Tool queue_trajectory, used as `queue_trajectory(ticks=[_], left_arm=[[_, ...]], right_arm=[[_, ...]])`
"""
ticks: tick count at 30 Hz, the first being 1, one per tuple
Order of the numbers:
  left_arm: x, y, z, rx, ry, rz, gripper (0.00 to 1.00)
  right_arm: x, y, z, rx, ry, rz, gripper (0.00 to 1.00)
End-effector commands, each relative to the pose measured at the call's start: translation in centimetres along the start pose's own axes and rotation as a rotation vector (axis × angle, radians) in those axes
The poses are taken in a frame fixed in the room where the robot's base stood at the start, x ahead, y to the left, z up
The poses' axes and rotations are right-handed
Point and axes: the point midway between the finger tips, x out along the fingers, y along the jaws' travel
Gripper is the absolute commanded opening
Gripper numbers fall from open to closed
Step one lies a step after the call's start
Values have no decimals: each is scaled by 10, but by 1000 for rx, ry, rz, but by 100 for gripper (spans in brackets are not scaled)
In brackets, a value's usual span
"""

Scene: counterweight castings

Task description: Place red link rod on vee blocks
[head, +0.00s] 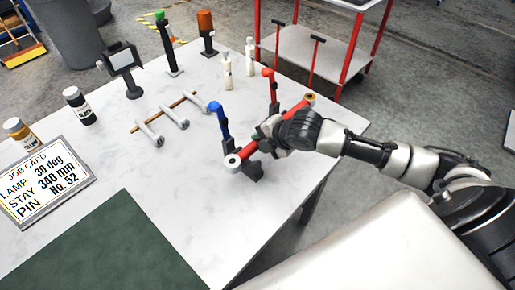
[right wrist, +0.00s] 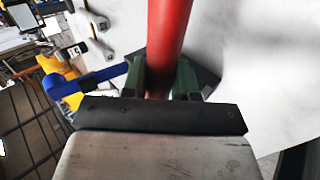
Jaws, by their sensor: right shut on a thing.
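The red link rod (head: 248,150) has a pale ring at its near end and a brass-coloured ring at its far end. My right gripper (head: 262,138) is shut on it near its middle. In the right wrist view the rod (right wrist: 168,45) passes between the green finger pads (right wrist: 165,80). A dark vee block (head: 253,170) with a blue lever (head: 219,119) stands under the near end. A red lever (head: 270,88) stands by the far end, whose block is mostly hidden. I cannot tell whether the rod touches the blocks. My left gripper is not in view.
A job card (head: 42,186) and green mat (head: 110,250) lie at the left and front. Grey rods on a brown bar (head: 175,122), bottles (head: 78,106), and a small display (head: 122,60) stand on the table (head: 185,205). A red cart (head: 318,45) is behind.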

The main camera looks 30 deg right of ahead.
Motion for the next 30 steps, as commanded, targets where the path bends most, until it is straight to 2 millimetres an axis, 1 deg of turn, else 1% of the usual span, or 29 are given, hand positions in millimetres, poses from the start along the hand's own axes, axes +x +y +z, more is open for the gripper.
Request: queue_trajectory(ticks=[3,7,11,15,22,23,27,30], left_arm=[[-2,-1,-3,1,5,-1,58],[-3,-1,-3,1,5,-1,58],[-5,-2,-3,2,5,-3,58],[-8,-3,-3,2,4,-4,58],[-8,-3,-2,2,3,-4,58],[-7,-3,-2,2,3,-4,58],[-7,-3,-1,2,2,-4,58],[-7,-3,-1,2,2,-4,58]], right_arm=[[11,4,-6,0,-1,2,0],[16,2,-7,-1,-2,1,0],[26,-8,-8,0,-1,-2,0],[40,-22,-7,1,-1,0,0],[43,-25,-6,-3,-2,1,0],[44,-27,-7,-1,-1,-3,32],[43,-27,-7,-1,-1,-3,53],[43,-26,-7,-1,-1,-2,54]])
